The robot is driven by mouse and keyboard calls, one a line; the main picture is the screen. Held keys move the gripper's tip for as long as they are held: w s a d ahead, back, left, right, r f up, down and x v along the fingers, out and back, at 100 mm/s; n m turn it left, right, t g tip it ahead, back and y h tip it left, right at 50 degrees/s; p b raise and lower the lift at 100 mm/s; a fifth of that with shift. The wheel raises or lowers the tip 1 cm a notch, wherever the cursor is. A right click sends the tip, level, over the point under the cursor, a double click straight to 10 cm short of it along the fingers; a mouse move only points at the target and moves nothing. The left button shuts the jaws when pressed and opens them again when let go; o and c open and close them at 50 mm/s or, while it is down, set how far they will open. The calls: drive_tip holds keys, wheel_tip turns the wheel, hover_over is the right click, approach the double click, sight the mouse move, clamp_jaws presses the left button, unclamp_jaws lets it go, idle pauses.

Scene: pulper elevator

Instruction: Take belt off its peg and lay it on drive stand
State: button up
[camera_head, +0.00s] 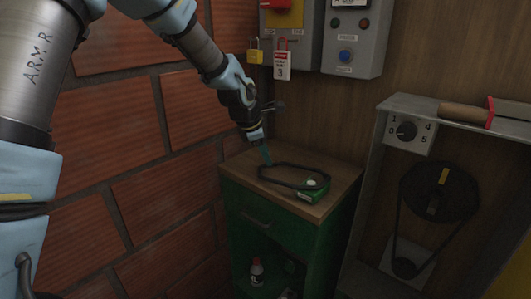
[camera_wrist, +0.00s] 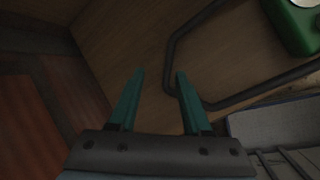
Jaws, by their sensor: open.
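A black belt (camera_head: 275,181) lies as a loose loop on the wooden top of a green cabinet (camera_head: 343,181). It also shows in the wrist view (camera_wrist: 255,95), passing behind or beside my right fingertip. My gripper (camera_head: 266,154) is above the left back part of the loop; in the wrist view its two teal fingers (camera_wrist: 160,73) are apart with nothing held between them. I cannot tell whether a finger touches the belt. At the right stands a grey frame (camera_head: 371,160) with a black pulley (camera_head: 421,190) and a second belt around it; I cannot tell which is the drive stand.
A peg (camera_head: 276,105) juts from the back wall, empty. Control boxes (camera_head: 355,38) with a padlock and tag hang above. A brick wall (camera_head: 120,160) is close on the left.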

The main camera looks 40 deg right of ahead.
drive_tip(key=b+v, duration=0.2)
drive_tip(key=v, duration=0.9)
drive_tip(key=shift+w, duration=0.1)
idle(0.6)
drive_tip(key=w+a+f+m+y, duration=0.1)
drive_tip(key=a+f+m, duration=0.15)
drive_tip(key=a, duration=0.75)
drive_tip(key=w+a+f+m+y, duration=0.15)
drive_tip(key=a+m, duration=0.25)
drive_tip(key=a, duration=0.7)
drive_tip(key=a+f+m+y, duration=0.2)
drive_tip(key=a+f+m, duration=0.1)
drive_tip(key=a, duration=0.7)
drive_tip(key=s+a+f+m, duration=0.2)
drive_tip(key=s+a+m, duration=0.2)
drive_tip(key=a, duration=0.7)
drive_tip(key=shift+s+a+f+y, duration=0.2)
drive_tip(key=shift+s+f+y, duration=0.25)
drive_tip(key=shift+s, duration=0.7)
